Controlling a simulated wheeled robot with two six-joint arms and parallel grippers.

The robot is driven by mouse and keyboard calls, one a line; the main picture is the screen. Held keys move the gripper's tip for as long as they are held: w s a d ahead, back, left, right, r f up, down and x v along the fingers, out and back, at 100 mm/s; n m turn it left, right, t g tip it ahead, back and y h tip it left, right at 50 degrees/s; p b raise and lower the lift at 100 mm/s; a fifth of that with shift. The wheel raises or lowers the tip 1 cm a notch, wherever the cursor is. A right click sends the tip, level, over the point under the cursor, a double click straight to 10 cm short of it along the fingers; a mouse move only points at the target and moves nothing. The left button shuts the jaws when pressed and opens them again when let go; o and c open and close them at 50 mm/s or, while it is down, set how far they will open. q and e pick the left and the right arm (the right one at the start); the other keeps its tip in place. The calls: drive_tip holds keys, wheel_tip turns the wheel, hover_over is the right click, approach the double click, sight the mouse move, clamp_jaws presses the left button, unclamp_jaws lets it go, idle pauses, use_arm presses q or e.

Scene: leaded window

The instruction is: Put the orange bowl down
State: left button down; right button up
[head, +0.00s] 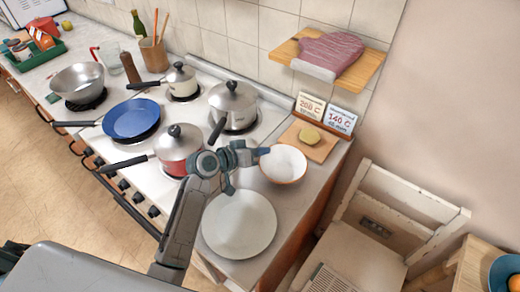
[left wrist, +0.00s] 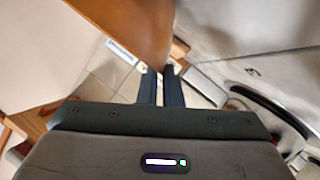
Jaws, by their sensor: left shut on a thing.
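The orange bowl (head: 284,166) has a white inside and an orange rim. In the head view it is upright over the right part of the counter, just behind the white plate (head: 240,226). My left gripper (head: 264,153) is shut on the bowl's left rim. In the left wrist view the bowl's orange outer side (left wrist: 135,22) fills the upper middle, at the tips of my left gripper (left wrist: 161,74). I cannot tell whether the bowl's underside touches the counter. My right gripper is not in view.
Pots and the blue pan (head: 132,118) stand on the stove left of my gripper; the red pot (head: 177,160) is close. A wooden board (head: 316,146) and two cards (head: 325,115) are behind the bowl. The counter's right edge is near, with a chair (head: 375,235) beyond.

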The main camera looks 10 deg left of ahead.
use_arm(q)
drive_tip(key=c, duration=1.6)
unclamp_jaws()
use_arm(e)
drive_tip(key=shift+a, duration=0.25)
